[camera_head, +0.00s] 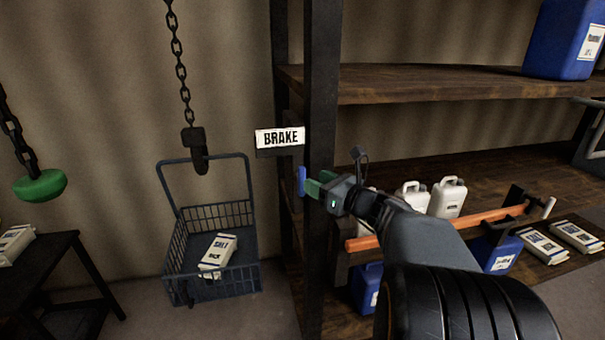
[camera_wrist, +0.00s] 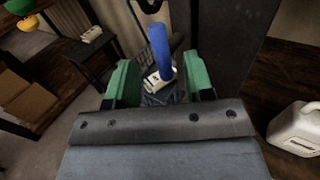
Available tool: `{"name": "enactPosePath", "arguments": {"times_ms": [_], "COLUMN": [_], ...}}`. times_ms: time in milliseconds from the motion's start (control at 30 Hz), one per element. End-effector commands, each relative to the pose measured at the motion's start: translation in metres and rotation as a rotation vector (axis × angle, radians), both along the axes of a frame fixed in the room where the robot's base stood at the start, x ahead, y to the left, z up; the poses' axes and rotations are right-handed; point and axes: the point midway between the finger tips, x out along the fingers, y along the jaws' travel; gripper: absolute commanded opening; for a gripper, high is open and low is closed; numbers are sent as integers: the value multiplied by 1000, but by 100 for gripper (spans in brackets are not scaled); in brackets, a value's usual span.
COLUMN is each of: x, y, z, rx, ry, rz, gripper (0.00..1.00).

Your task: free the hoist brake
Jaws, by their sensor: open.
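A white sign reading BRAKE (camera_head: 280,138) is fixed at the dark shelf post (camera_head: 321,110). Below it a blue handle (camera_head: 301,181) stands upright beside the post, and I take it for the brake lever. My gripper (camera_head: 314,188) is at the handle, coming from the right. In the wrist view the blue handle (camera_wrist: 159,48) shows between the two green fingers of my gripper (camera_wrist: 161,78). The fingers are open, with gaps to each side of the handle. The handle's lower end and mount are hard to make out.
A blue basket (camera_head: 218,252) holding a SALT packet (camera_head: 217,252) hangs from a chain (camera_head: 179,65) left of the post. White jugs (camera_head: 447,197) and an orange bar (camera_head: 470,223) are right.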

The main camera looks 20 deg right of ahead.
Motion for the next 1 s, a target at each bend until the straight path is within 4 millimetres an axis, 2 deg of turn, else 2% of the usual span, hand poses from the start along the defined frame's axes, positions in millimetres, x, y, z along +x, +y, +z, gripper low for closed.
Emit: {"name": "enactPosePath", "arguments": {"times_ms": [200,400,833,1000], "x": [32,49,54,54], "y": [14,20,22,22], "z": [0,0,0,0], "rx": [0,0,-2,-2], "ry": [2,1,0,0], "rz": [4,2,0,0], "gripper": [48,48,48,32]}}
